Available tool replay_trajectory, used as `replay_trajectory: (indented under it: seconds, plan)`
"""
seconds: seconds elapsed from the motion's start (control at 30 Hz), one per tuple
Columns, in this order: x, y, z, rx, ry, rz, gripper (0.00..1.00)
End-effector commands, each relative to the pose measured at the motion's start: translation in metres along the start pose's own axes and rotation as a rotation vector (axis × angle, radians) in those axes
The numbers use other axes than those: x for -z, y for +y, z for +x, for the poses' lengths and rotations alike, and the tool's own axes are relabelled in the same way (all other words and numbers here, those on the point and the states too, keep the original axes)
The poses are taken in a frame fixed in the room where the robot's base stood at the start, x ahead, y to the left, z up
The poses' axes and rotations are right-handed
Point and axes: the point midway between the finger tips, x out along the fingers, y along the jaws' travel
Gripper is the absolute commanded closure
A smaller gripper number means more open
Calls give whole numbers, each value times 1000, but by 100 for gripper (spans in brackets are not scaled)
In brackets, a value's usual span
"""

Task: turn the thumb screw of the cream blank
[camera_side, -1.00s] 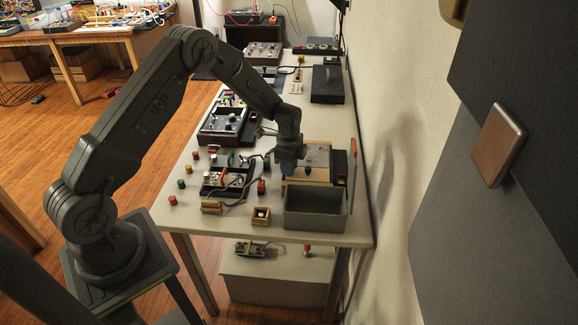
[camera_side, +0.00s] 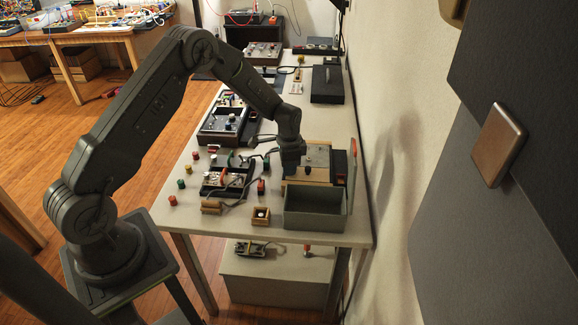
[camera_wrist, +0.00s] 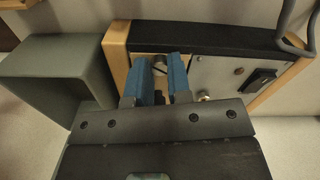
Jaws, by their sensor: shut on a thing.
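In the wrist view, the two blue fingers of my gripper (camera_wrist: 161,62) reach into the near-left end of a wood-sided case. They are shut on a small round metal thumb screw (camera_wrist: 159,66), whose head shows between the tips. The cream blank (camera_wrist: 138,63) lies beneath the fingers, and they hide much of it. In the side view my gripper is down on the near end of the case, and the screw is hidden there.
A grey panel (camera_wrist: 228,80) with a black switch (camera_wrist: 258,79) and another metal knob (camera_wrist: 203,95) lies right of the blank. A grey-green open bin (camera_side: 315,222) stands close by. Loose knobs, small boxes and a cable lie to the left on the table (camera_side: 180,217).

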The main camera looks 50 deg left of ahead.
Motion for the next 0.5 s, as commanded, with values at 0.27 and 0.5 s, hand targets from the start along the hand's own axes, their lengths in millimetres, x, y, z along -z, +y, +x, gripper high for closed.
replay_trajectory:
  seconds: [0.27, 0.5]
  plan:
    - [-1, 0, 0, 0, -1, -264, 100]
    - [-1, 0, 0, -1, -2, -491, 100]
